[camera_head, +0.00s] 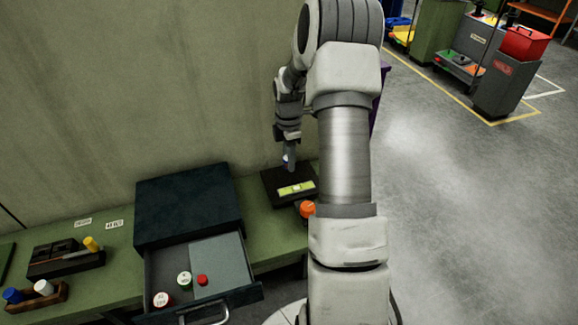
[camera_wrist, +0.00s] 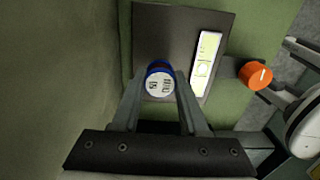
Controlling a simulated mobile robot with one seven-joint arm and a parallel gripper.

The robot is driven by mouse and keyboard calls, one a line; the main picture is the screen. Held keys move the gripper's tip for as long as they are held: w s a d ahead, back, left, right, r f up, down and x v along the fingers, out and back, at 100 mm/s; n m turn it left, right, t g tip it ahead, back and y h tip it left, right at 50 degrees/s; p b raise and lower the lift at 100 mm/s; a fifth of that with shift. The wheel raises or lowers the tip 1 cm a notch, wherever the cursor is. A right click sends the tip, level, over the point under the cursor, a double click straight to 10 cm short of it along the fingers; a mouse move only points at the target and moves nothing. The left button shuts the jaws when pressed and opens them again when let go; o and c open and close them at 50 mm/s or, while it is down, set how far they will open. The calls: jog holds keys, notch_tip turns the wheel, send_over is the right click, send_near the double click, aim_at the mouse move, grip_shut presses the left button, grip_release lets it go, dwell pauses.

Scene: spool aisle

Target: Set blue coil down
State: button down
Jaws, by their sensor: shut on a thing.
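The blue coil (camera_wrist: 159,82) is between the two fingers of my gripper (camera_wrist: 160,90) in the wrist view, with its white printed top facing the camera. My gripper is shut on it. The coil is over or on the dark plate of a device (camera_wrist: 150,30) with a lit yellow-green display; I cannot tell whether it touches the plate. In the head view my gripper (camera_head: 290,162) points down at the same dark device (camera_head: 281,198), and only a bit of the blue coil (camera_head: 285,159) shows.
A wall rises behind the bench.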

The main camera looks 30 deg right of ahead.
jog(key=shift+f, duration=1.6)
jog(key=shift+f, duration=0.1)
jog(key=shift+f, duration=0.15)
jog(key=shift+c, duration=2.2)
grip_release()
notch_tip(320, 180, up, 13)
jog(key=shift+f+p, duration=0.2)
jog(key=shift+p, duration=0.1)
